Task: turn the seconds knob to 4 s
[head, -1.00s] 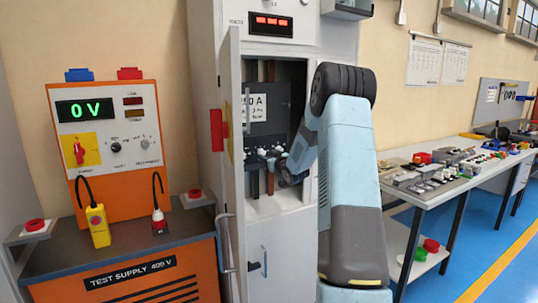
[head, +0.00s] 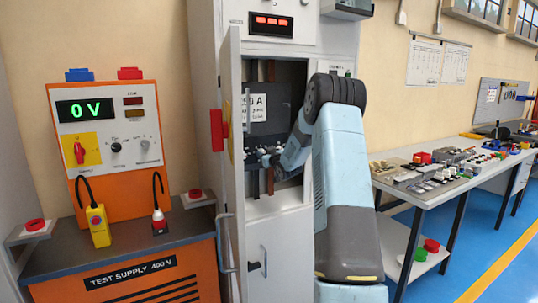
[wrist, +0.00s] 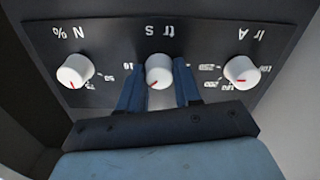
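The seconds knob (wrist: 159,71) is the white middle knob under the label "tr s", which reads upside down in the wrist view. Its red mark points to the lower left. A "10" shows to its left; the rest of its scale is hidden behind my fingers. My gripper (wrist: 159,78) is open, with one dark blue finger on each side of the knob and a narrow gap at each side. Whether the fingers touch it I cannot tell. In the head view my gripper (head: 268,159) is inside the cabinet, at the dark relay panel (head: 271,123).
A white "N %" knob (wrist: 75,71) and an "Ir A" knob (wrist: 241,71) flank the seconds knob closely. The cabinet door (head: 234,170) stands open left of my arm. An orange test supply (head: 110,130) showing 0 V is at left, a workbench (head: 430,188) at right.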

